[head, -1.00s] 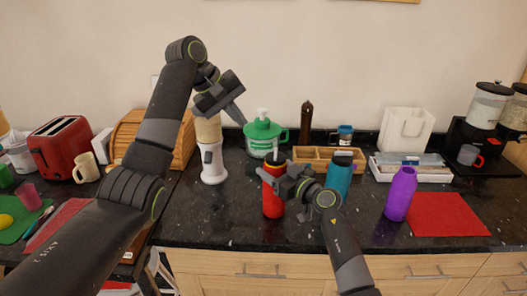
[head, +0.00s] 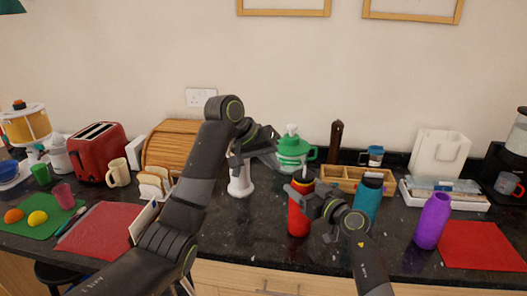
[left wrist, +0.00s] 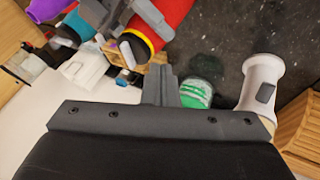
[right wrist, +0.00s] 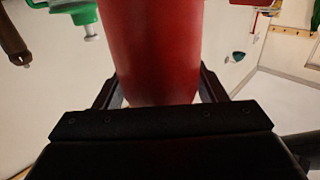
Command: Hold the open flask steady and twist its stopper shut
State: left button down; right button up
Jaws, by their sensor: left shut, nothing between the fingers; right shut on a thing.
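The red flask (head: 299,218) stands upright on the dark counter, with an orange band near its top. My right gripper (head: 308,203) is shut around its upper body; the red body fills the middle of the right wrist view (right wrist: 155,50). A small pale grey and dark piece, apparently the stopper (left wrist: 132,48), shows at the flask's mouth in the left wrist view. I cannot tell how far in it sits. My left gripper (head: 278,163) is shut and empty, above and left of the flask top, apart from it. Its fingers (left wrist: 160,82) show together in the left wrist view.
A teal bottle (head: 367,200) stands close right of the flask, a purple bottle (head: 433,220) farther right. A white grinder (head: 240,182) stands left.

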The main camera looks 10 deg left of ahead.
aim_at(303, 176)
pick_arm(q)
jog(key=d, duration=0.1)
jog(key=d+f, duration=0.1)
jog(key=d, duration=0.1)
jog(key=d+f, duration=0.1)
jog(key=shift+w+d+f, duration=0.1)
jog(key=shift+w+d, duration=0.1)
jog(key=shift+w, duration=0.2)
jog(key=shift+d, duration=0.45)
jog(key=shift+s+d+n+t+y, duration=0.15)
jog(key=shift+n+t+y, duration=0.1)
jog(key=shift+n, duration=0.3)
jog(key=shift+s+d+n+t+y, duration=0.15)
jog(key=shift+n+t+y, duration=0.1)
jog(key=shift+n, duration=0.3)
jog(key=shift+s+d+n+t+y, duration=0.15)
jog(key=shift+d+n+t+y, duration=0.15)
jog(key=shift+n, duration=0.4)
jog(key=n, duration=0.1)
jog(key=d+n+y, duration=0.1)
jog(key=shift+s+n+t+y, duration=0.2)
jog(key=shift+n+t+y, duration=0.1)
jog(key=shift+t, duration=0.1)
jog(key=shift+d, duration=1.05)
jog(key=shift+w+d, duration=0.2)
jog(key=shift+d, duration=0.3)
jog(key=shift+w+d, duration=0.25)
